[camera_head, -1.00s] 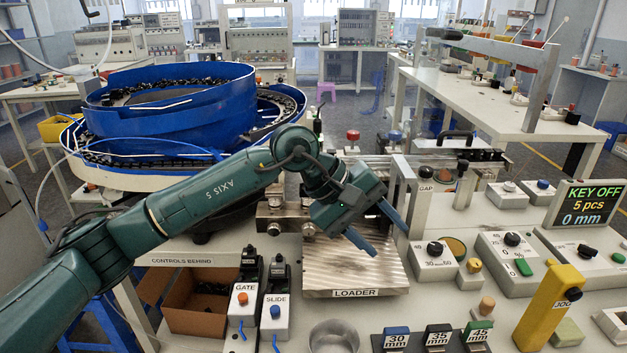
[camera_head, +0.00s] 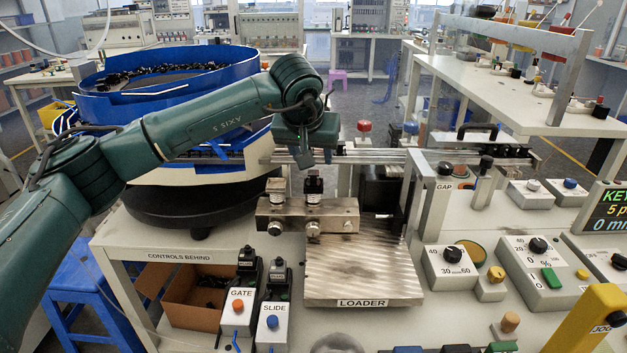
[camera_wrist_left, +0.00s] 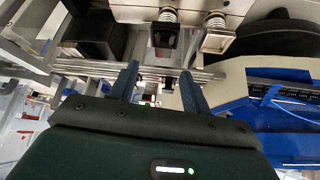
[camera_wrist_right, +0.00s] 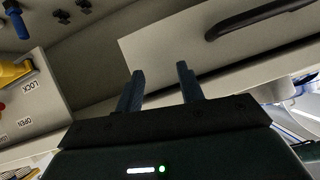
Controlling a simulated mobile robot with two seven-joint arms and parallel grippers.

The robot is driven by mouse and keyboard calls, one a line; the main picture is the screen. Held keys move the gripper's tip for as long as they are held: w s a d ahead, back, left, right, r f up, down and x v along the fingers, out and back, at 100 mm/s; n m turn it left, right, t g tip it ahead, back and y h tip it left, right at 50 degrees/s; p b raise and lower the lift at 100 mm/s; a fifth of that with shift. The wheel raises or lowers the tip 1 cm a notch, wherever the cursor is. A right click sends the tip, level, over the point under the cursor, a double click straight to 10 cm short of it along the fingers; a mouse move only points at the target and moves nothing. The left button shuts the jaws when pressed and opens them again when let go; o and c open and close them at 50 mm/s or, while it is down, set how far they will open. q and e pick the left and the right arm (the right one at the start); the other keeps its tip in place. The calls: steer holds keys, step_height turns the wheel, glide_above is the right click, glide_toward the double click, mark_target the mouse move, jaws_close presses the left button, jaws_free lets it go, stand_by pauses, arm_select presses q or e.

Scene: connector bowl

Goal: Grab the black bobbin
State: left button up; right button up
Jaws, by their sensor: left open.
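I cannot pick out the black bobbin with certainty. A small black round piece (camera_head: 601,111) with a reddish top stands on the raised bench at the back right, but it is too small to tell. My left gripper (camera_head: 318,157) points down over the metal rail behind the loader block, far from that piece. In the left wrist view its fingers (camera_wrist_left: 159,72) are apart with nothing held between them. My right gripper shows only in the right wrist view, where its fingers (camera_wrist_right: 160,70) are apart and empty, facing a pale panel with a dark handle.
The blue bowl feeder (camera_head: 165,85) stands at the left. GATE (camera_head: 238,306) and SLIDE (camera_head: 272,324) switches stand at the front. Control boxes (camera_head: 450,262) and a yellow post (camera_head: 590,320) crowd the right.

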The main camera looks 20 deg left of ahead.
mark_target(313, 172)
arm_select(q)
steer(key=x, duration=0.3)
steer(key=s+x, duration=0.1)
steer(key=shift+w+a+f, duration=0.1)
steer(key=shift+w+f, duration=0.05)
steer(key=shift+f, duration=0.35)
steer(key=shift+w+f+p, duration=0.25)
steer(key=shift+f+p, duration=0.05)
steer(key=shift+f, duration=0.05)
jaws_close()
